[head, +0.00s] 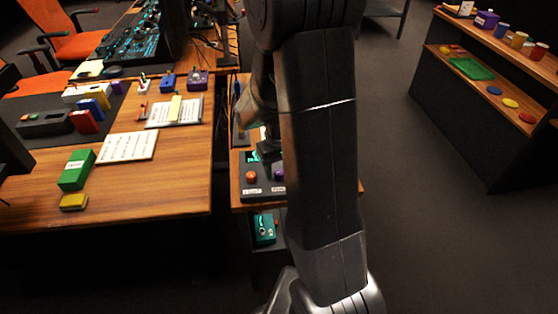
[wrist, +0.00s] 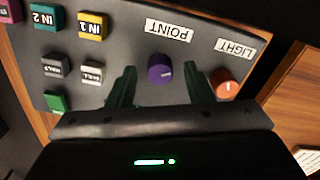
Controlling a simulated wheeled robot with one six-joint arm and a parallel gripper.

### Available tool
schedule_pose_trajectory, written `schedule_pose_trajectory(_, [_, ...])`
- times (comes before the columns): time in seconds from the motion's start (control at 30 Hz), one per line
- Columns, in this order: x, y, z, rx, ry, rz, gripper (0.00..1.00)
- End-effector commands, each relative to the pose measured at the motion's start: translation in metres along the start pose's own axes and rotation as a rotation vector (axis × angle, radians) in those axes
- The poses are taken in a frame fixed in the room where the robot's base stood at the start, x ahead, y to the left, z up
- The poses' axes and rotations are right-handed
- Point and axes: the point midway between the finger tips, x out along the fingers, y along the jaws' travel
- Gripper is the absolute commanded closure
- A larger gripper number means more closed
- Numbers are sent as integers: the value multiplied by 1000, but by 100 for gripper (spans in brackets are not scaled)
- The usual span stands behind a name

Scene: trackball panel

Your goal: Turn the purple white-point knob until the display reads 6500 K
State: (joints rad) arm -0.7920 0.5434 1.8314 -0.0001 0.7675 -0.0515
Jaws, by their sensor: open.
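The purple knob (wrist: 160,68) sits on a dark panel (wrist: 120,22) in the wrist view, with a pale pointer line on its top. An upside-down label "POINT" (wrist: 170,30) is beside it. My gripper (wrist: 159,75) is open, one finger on each side of the knob, with gaps visible; I cannot tell how far above the panel the fingertips are. In the head view the purple knob (head: 279,176) is partly hidden by my arm. The display (head: 254,157) shows as a small teal patch behind my gripper (head: 268,152); its reading is illegible.
An orange knob (wrist: 226,83) by the "LIGHT" label (wrist: 234,49) is close to one finger. A teal box (head: 264,229) is below the panel. Open floor lies right.

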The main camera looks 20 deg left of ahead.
Motion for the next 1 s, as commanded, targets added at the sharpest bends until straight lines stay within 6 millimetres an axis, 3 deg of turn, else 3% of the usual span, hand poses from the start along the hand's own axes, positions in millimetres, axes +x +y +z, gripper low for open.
schedule_pose_trajectory(0.17, [-23,0,-1,0,6,0,53])
schedule_pose_trajectory(0.6, [-117,0,-1,0,5,0,53])
schedule_pose_trajectory(0.8, [-134,0,0,0,2,0,53])
schedule_pose_trajectory(1.0, [-137,0,0,0,1,0,53])
